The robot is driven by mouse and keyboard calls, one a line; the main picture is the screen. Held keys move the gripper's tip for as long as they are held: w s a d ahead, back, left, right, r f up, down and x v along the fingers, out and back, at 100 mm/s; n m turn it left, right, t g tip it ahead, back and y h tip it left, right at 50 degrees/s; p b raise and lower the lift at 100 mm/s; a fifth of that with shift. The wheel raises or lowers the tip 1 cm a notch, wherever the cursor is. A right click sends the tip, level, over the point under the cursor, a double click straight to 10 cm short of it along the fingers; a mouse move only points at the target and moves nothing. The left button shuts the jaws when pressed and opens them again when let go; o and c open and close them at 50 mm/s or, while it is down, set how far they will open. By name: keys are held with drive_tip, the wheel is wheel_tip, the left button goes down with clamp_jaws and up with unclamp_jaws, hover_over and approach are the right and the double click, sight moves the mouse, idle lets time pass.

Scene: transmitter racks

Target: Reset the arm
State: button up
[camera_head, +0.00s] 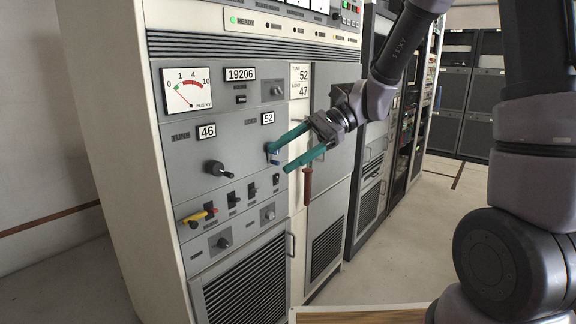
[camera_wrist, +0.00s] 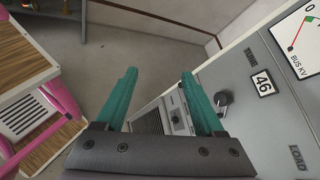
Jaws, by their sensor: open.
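My gripper (camera_head: 279,160) has two teal fingers, spread apart with nothing between them. In the head view it reaches in from the right, in front of the grey transmitter panel (camera_head: 225,135). My arm is extended and bent toward the rack.
A red-brown handle (camera_head: 308,186) hangs nearby. A pink-framed cart (camera_wrist: 50,70) with wood surfaces stands left in the wrist view. Floor (camera_head: 415,250) is open right of the racks.

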drive_tip(key=s+d+r+n+t+h, duration=0.1)
drive_tip(key=d+r+t+h, duration=0.2)
drive_tip(key=d, duration=0.5)
drive_tip(key=s+d+r+n+t+h, duration=0.2)
drive_tip(key=d+r+t+h, duration=0.1)
drive_tip(key=d, duration=0.5)
drive_tip(key=s+d+r+n+t+h, duration=0.1)
drive_tip(key=s+d+r+t+h, duration=0.1)
drive_tip(key=d, duration=0.6)
wheel_tip(320, 180, up, 3)
drive_tip(key=t+h, duration=0.1)
drive_tip(key=t, duration=0.2)
drive_tip(key=shift+s+d+t+h, duration=0.2)
drive_tip(key=shift+d+t+h, duration=0.1)
drive_tip(key=shift+d+h, duration=0.1)
drive_tip(key=shift+f, duration=0.1)
